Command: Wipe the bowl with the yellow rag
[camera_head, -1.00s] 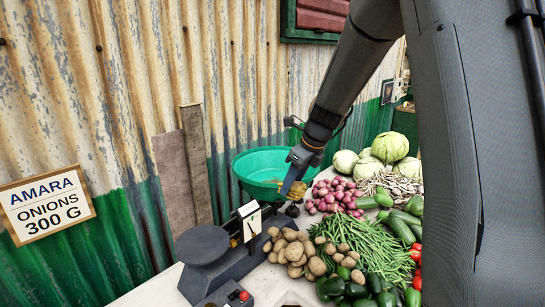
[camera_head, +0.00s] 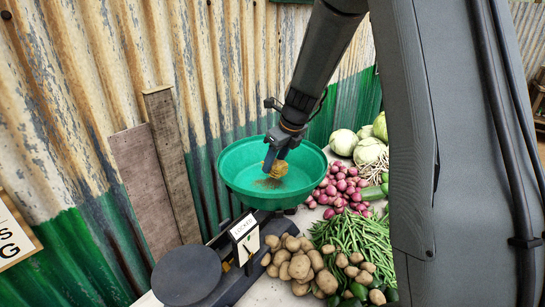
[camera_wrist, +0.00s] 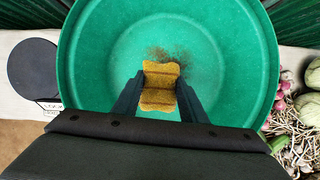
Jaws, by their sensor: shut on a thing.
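The green bowl (camera_head: 236,184) sits on the far side of the scale, with a patch of brown dirt on its inside bottom. The bowl fills most of the wrist view (camera_wrist: 90,60), where the dirt shows just beyond the rag. My gripper (camera_head: 272,160) is inside the bowl's rim, pointing down. It is shut on the yellow rag (camera_wrist: 160,88), which is bunched between the two fingers. The rag also shows in the head view (camera_head: 277,169), close above or on the dirt. I cannot tell whether it touches the bowl.
Potatoes (camera_head: 295,262), red onions (camera_head: 338,190), green beans (camera_head: 365,235) and cabbages (camera_head: 370,150) crowd the right side. A corrugated wall (camera_head: 215,70) rises close behind.

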